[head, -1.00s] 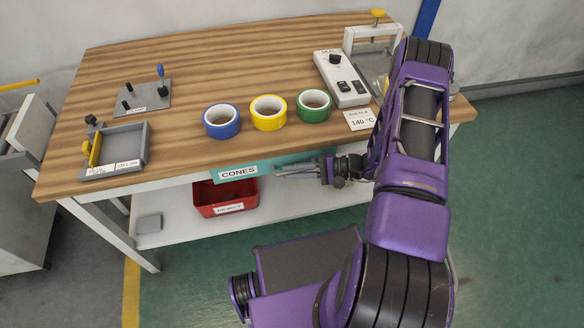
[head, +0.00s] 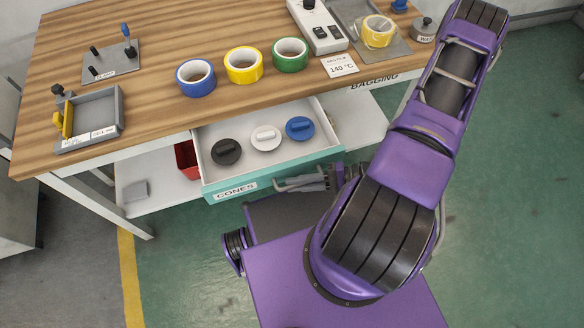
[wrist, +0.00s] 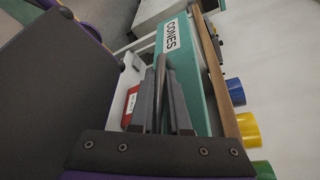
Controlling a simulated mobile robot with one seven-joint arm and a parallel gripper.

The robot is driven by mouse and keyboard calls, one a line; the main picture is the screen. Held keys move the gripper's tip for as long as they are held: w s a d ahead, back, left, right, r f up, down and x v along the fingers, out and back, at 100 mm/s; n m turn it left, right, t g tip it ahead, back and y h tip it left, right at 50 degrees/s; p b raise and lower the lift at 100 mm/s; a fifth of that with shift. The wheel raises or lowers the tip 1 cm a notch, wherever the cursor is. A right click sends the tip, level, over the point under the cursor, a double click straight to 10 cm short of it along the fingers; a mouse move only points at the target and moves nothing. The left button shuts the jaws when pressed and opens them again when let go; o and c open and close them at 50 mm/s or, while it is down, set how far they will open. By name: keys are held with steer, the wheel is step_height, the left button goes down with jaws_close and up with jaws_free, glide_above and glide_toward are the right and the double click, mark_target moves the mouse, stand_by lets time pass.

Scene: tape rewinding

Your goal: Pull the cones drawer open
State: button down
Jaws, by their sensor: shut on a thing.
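The cones drawer (head: 218,185) stands pulled out from under the wooden bench top, with its teal front and CONES label facing me. Inside it lie a black cone (head: 226,152), a white cone (head: 264,138) and a blue cone (head: 299,128). My gripper (head: 290,184) is at the drawer's front, right of the label, shut on the drawer's handle. In the wrist view my gripper's fingers (wrist: 162,100) are close together against the teal drawer front (wrist: 192,75).
Blue (head: 196,78), yellow (head: 243,65) and green (head: 290,53) tape rolls stand on the bench top (head: 150,115). A red bin (head: 187,160) sits on the lower shelf, partly hidden behind the drawer. My purple base is close below the drawer front.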

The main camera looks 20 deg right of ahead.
steer(key=shift+s+d, duration=0.1)
steer(key=shift+s, duration=0.4)
steer(key=c, duration=1.2)
jaws_free()
steer(key=shift+o, duration=0.2)
steer(key=v, duration=1.7)
steer(key=shift+d, duration=0.2)
steer(key=shift+s+r, duration=0.1)
